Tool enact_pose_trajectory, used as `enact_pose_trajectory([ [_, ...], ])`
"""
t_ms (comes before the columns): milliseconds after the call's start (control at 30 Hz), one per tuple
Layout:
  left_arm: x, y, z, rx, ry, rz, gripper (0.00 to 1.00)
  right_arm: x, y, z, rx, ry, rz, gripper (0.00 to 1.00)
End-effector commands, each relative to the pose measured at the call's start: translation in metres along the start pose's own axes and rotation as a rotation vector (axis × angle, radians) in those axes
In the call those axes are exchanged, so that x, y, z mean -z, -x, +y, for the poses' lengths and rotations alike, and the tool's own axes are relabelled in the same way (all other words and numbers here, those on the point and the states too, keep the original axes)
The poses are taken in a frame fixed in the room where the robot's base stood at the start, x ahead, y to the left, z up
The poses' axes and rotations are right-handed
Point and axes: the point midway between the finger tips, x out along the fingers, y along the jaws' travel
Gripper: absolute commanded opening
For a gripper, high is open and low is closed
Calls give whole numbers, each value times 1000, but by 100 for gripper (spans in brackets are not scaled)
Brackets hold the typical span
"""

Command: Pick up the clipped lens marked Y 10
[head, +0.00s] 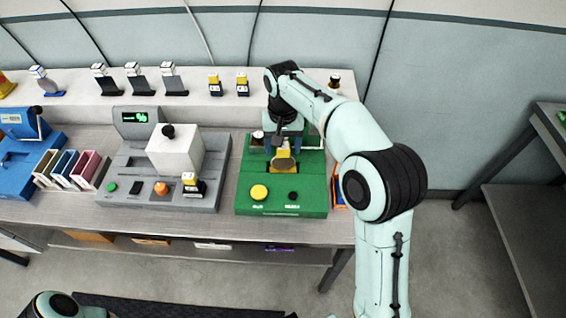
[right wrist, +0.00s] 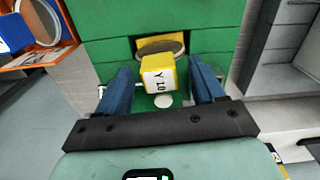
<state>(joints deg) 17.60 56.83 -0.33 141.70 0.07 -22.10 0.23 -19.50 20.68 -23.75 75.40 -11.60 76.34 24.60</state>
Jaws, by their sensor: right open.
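The clipped lens marked Y 10 (right wrist: 158,78) has a yellow clip with a white label and a dark, rimmed round lens just beyond it. It is at the green device (right wrist: 215,42), in front of a yellow-edged recess. My right gripper (right wrist: 163,84) is open, with one blue finger on each side of the clip; gaps show between clip and fingers. In the head view the right gripper (head: 284,146) reaches down over the green device (head: 252,180), and the lens (head: 284,163) shows below it. My left gripper is not in view.
The green device has a yellow button (head: 259,192). A grey device (head: 130,185) with a white block and another clipped piece (head: 190,183) stands to its left. Several clipped pieces stand on the back shelf (head: 190,97). An orange-edged tray (right wrist: 38,58) lies close beside the green device.

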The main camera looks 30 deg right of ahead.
Motion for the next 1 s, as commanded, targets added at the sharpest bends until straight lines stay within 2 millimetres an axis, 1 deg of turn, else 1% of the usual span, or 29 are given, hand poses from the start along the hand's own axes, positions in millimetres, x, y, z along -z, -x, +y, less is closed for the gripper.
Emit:
enact_pose_trajectory([
  [33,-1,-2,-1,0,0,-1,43,0,-6,0,-1,0,-1,68],
  [100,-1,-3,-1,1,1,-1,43,0,-9,0,0,0,0,68],
  [300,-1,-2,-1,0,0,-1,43,0,-9,0,0,0,1,68],
  [333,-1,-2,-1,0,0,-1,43,0,-9,0,0,0,1,65],
  [367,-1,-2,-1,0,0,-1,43,0,-9,0,0,0,1,55],
  [400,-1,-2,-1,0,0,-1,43,0,-9,0,0,0,1,42],
  [467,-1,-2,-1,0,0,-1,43,0,-9,0,0,0,1,22],
  [500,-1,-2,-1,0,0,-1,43,0,-9,0,0,0,1,10],
  [533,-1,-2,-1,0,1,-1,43,0,-9,0,0,0,1,0],
  [833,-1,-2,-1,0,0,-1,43,0,-7,0,1,0,2,0],
  [1000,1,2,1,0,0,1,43,0,7,0,2,0,3,0],
])
